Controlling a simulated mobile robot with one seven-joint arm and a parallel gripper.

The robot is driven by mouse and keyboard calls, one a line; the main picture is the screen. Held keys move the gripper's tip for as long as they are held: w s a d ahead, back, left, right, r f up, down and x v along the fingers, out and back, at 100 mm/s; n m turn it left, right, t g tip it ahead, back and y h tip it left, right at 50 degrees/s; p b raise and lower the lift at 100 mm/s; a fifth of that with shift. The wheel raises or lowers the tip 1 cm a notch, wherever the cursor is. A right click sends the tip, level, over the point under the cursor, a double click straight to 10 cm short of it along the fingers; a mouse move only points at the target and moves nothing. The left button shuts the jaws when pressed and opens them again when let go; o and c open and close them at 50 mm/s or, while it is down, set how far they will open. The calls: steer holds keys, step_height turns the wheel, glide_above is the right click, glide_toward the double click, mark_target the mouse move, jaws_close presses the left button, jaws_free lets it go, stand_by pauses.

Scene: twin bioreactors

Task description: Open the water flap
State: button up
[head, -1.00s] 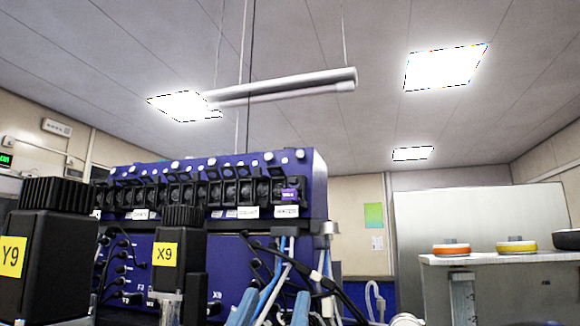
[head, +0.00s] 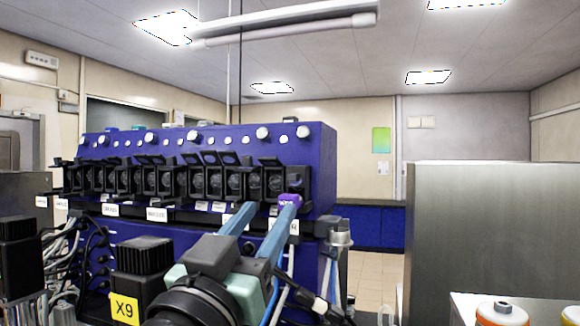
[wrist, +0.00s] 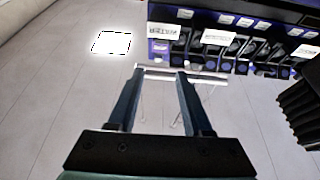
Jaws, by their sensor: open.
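The purple water flap (head: 291,199) is at the right end of the row of black pump heads on the blue bioreactor unit (head: 322,160). In the wrist view the purple piece (wrist: 158,47) sits beside a white label reading WATER, just beyond the fingertips and roughly between them. My gripper (head: 268,208) is open and empty, its two blue fingers pointing at the right end of the row. In the head view the right finger overlaps the lower edge of the purple piece. I cannot tell whether they touch. The flap's exact angle is hard to see.
A black motor labelled X9 (head: 124,308) stands at the lower left, with cables around it. A grey panel (head: 470,235) and a bench with an orange-rimmed cap (head: 502,313) are at the right.

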mark_target(292, 176)
steer(key=p+x, duration=0.4)
steer(key=x, duration=0.5)
steer(key=shift+w+d+r, duration=0.1)
steer(key=shift+w+r, duration=0.1)
steer(key=shift+w, duration=0.1)
steer(key=shift+w+d+p, duration=0.15)
steer(key=shift+w+p, duration=0.15)
steer(key=shift+w, duration=0.2)
steer(key=shift+r, duration=0.1)
jaws_close()
